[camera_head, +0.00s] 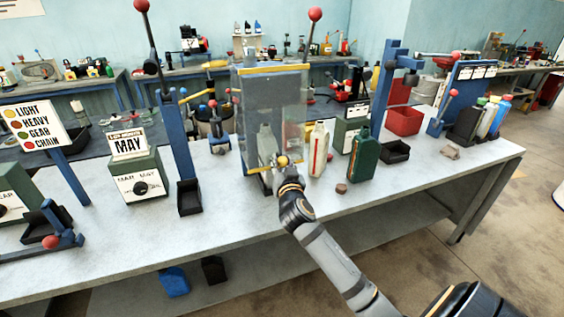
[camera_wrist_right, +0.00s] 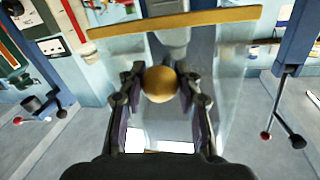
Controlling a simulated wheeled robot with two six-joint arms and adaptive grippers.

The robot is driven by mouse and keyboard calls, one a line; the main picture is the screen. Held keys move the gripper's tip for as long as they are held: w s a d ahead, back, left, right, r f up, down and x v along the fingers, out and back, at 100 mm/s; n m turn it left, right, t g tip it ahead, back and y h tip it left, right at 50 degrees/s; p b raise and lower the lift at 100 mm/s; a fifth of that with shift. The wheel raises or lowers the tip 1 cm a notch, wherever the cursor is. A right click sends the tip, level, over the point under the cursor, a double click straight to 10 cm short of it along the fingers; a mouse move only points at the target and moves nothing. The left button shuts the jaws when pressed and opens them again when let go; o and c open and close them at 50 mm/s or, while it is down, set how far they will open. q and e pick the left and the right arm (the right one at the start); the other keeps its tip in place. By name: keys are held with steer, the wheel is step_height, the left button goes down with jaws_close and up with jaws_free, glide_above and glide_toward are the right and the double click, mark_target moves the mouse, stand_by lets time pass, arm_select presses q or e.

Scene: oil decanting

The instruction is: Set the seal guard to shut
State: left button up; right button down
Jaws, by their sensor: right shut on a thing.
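The seal guard (camera_head: 285,100) is a clear upright panel with yellow edging, standing in the middle of the bench. A grey bottle (camera_head: 266,145) shows through it. My right gripper (camera_head: 283,163) is at the guard's lower front edge, shut on a round yellow knob. In the right wrist view the yellow knob (camera_wrist_right: 160,84) sits between the two fingers (camera_wrist_right: 160,92), and the guard's yellow bar (camera_wrist_right: 175,22) crosses beyond it. Whether the guard is fully shut cannot be told. My left gripper is not in view.
A cream bottle (camera_head: 318,150) and a dark green bottle (camera_head: 361,155) stand right of the guard, with a brown lump (camera_head: 341,188) in front. A blue lever stand (camera_head: 183,150) and a MAY box (camera_head: 138,178) are to the left. The bench front (camera_head: 240,215) is clear.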

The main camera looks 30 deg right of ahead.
step_height(320, 180, down, 13)
steer(key=b, duration=0.9)
steer(key=shift+f+b, duration=0.15)
steer(key=shift+b, duration=0.15)
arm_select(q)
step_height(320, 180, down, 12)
arm_select(e)
steer(key=shift+s, duration=0.1)
steer(key=c, duration=0.9)
jaws_free()
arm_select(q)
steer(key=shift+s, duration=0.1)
arm_select(e)
steer(key=shift+s+a, duration=0.1)
steer(key=v, duration=1.1)
steer(key=shift+s+a, duration=0.15)
steer(key=shift+s, duration=0.2)
